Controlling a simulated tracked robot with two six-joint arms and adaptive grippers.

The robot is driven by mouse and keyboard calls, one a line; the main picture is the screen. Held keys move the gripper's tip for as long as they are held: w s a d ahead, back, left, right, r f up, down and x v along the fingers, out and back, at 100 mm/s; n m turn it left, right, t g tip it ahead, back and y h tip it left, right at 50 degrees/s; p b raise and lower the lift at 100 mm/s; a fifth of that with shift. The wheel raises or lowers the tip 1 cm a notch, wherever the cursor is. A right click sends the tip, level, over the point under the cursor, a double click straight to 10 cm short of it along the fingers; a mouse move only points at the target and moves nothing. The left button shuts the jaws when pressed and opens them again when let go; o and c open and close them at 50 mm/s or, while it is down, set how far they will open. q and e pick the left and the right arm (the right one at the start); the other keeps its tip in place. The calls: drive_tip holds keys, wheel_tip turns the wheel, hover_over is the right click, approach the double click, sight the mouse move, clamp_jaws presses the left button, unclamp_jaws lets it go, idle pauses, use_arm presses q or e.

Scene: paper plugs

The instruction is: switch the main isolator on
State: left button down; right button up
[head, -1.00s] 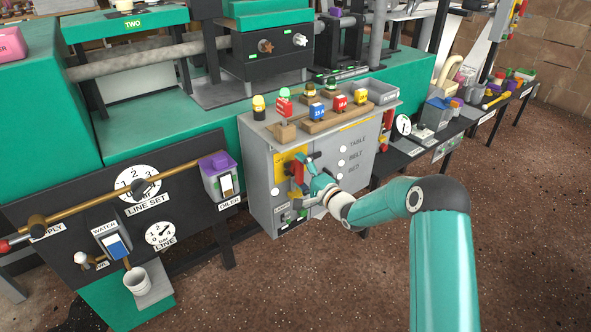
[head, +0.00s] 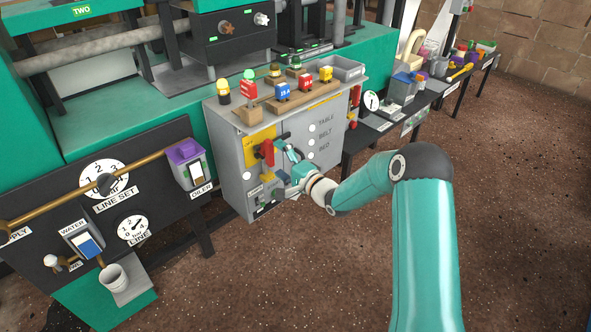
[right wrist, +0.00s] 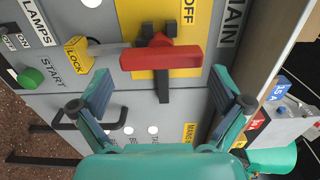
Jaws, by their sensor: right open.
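The main isolator is a red handle (head: 267,152) on a yellow plate (head: 258,136) on the front of the grey cabinet (head: 232,165). In the head view the handle bar stands upright. In the right wrist view the red handle (right wrist: 160,58) lies across the picture, with the OFF and MAIN labels near it. A yellow LOCK piece (right wrist: 78,56) with a grey bar is beside the handle. My right gripper (head: 279,156) is just in front of the handle. In the right wrist view my right gripper (right wrist: 162,92) is open, its fingers apart and empty, the handle just ahead. My left gripper is out of view.
Blocks and lamps, including a red block (head: 248,88), stand on the cabinet top. Open floor (head: 300,270) lies in front.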

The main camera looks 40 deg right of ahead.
drive_tip(key=s+d, duration=0.1)
drive_tip(key=s, duration=0.7)
drive_tip(key=w+a+f+g+y, duration=0.2)
drive_tip(key=a+f+y, duration=0.15)
drive_tip(key=a, duration=0.95)
drive_tip(key=s+a+f+n+g, duration=0.4)
drive_tip(key=s+a+f+g, duration=0.25)
drive_tip(key=a+f, duration=0.65)
drive_tip(key=s+a+f+n+g+h, duration=0.1)
drive_tip(key=s+f+n+g, duration=0.4)
drive_tip(key=s, duration=0.6)
drive_tip(key=s+a+f+n+g, duration=0.1)
drive_tip(key=s+f+n+g, duration=0.4)
drive_tip(key=s, duration=0.7)
wheel_tip(320, 180, up, 25)
drive_tip(key=n+t+p, duration=0.1)
drive_tip(key=p, duration=2.5)
drive_tip(key=shift+w+r, duration=0.15)
drive_tip(key=shift+w, duration=0.1)
